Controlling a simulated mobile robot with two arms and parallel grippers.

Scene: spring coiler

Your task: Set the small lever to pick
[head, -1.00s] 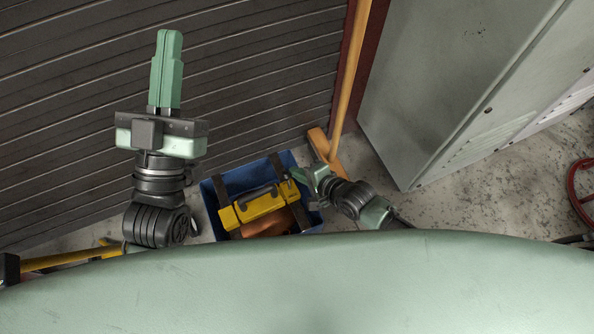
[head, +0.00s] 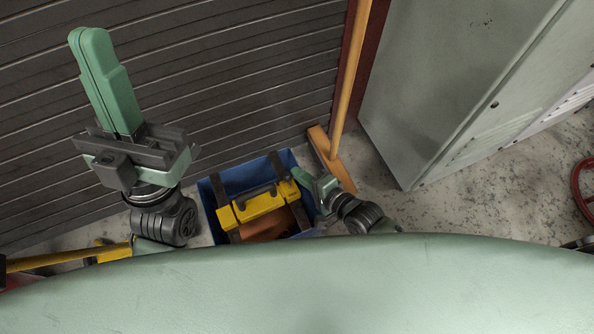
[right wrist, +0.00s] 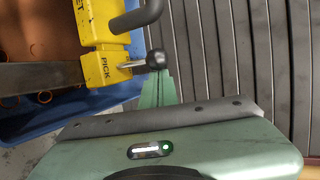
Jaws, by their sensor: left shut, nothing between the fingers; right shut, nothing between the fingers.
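The yellow housing (head: 257,204) sits over a blue bin in the head view. In the right wrist view the yellow housing (right wrist: 98,22) carries the word PICK and part of another word ending in ET. The small lever (right wrist: 156,59) is a thin metal rod with a black ball knob, its rod lying beside the PICK label. My right gripper (right wrist: 160,80) is shut, its fingertips at the knob; I cannot tell whether they touch. It also shows in the head view (head: 299,175) at the housing's right end. My left gripper (head: 88,38) is shut and empty, far left.
A thicker dark handle (right wrist: 140,17) stands near the small lever. The blue bin (head: 213,212) holds orange-brown pieces. An orange broom (head: 330,160) stands right of the bin, then a grey cabinet (head: 440,90). A dark slatted wall (head: 230,80) rises behind.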

